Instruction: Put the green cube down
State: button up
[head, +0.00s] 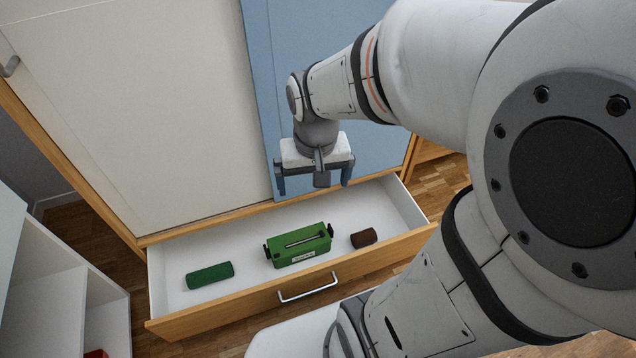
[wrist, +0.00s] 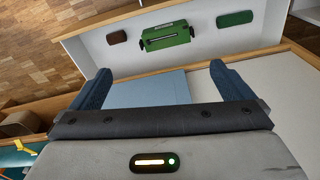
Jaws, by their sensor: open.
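A green box-shaped object (head: 299,246) with a slot on top, dark end pieces and a pale label sits in the open drawer (head: 185,317), near its middle. It also shows in the wrist view (wrist: 166,38). No plain green cube shows in either view. A dark green cylinder (head: 209,275) lies in the drawer to the left in the head view; it also shows in the wrist view (wrist: 235,18). My gripper (head: 313,182) is open and empty, above the back of the drawer and apart from these objects. Its two blue fingers frame nothing in the wrist view (wrist: 160,72).
A short brown cylinder (head: 364,238) lies in the drawer's right part. The drawer has a metal handle (head: 308,287) on its wooden front. Behind it stand a white cabinet door (head: 130,110) and a blue panel (head: 275,60). Bare drawer floor lies between the objects.

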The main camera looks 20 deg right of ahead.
jog(key=s, duration=0.1)
jog(key=s+r+n, duration=0.1)
jog(key=s+n, duration=0.1)
jog(key=s, duration=0.1)
jog(key=shift+s+a+r, duration=0.1)
jog(key=shift+a+r, duration=0.1)
jog(key=shift+r, duration=0.2)
notch_tip(320, 180, up, 30)
jog(key=t+p, duration=0.1)
jog(key=p, duration=2.6)
jog(key=shift+s+r+t, duration=0.15)
jog(key=shift+t, duration=0.15)
jog(key=shift+d, duration=0.1)
jog(key=shift+c, duration=0.3)
